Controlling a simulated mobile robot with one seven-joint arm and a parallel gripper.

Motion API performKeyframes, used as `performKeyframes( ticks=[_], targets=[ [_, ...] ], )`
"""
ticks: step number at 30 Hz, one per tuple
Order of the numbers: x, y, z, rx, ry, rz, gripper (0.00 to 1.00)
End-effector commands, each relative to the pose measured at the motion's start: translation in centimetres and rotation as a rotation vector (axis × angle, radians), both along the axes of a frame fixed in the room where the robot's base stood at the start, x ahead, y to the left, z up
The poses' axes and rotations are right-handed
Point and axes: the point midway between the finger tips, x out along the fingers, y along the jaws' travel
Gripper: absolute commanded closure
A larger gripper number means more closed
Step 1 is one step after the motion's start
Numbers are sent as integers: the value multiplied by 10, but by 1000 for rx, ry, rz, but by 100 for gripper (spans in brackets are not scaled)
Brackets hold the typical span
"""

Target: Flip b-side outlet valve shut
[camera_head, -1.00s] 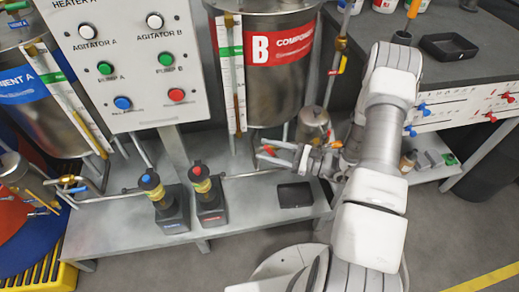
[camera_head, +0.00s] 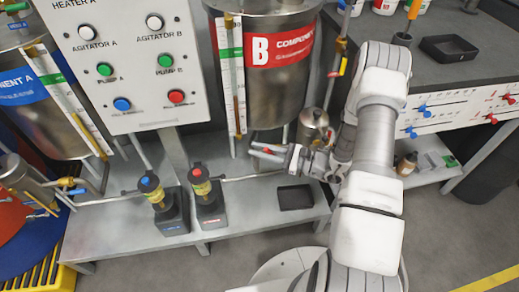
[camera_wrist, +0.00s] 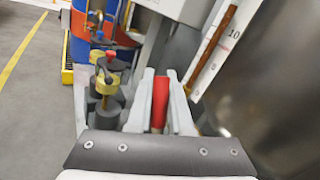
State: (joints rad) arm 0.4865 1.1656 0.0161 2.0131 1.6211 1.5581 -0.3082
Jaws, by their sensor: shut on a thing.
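The B tank (camera_head: 279,75) stands at the back middle with a red label reading COMPONENT. Below its front, my gripper (camera_head: 264,152) is shut on a red lever handle, the b-side outlet valve handle (camera_wrist: 160,101). In the wrist view the red handle lies lengthwise between the two grey fingers (camera_wrist: 160,98). In the head view only a little red shows between the fingers. The valve body and its pipe joint are mostly hidden by my gripper and arm, so I cannot tell the valve's exact position.
Two pumps, one with a blue top (camera_head: 162,203) and one with a red top (camera_head: 207,196), stand left of my gripper on the grey bench. A black tray (camera_head: 295,197) lies in front. A control panel (camera_head: 130,70) overhangs at left. A metal canister (camera_head: 313,127) stands close behind my gripper.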

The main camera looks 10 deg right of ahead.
Motion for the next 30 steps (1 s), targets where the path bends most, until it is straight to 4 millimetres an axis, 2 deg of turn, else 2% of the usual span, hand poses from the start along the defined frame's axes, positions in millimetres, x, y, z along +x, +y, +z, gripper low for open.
performKeyframes(
  ticks=[11, 30],
  targets=[
    [0, -4, 1, 64, -1, -2, 100],
    [0, -23, 16, 451, -1, -3, 100]
  ],
)
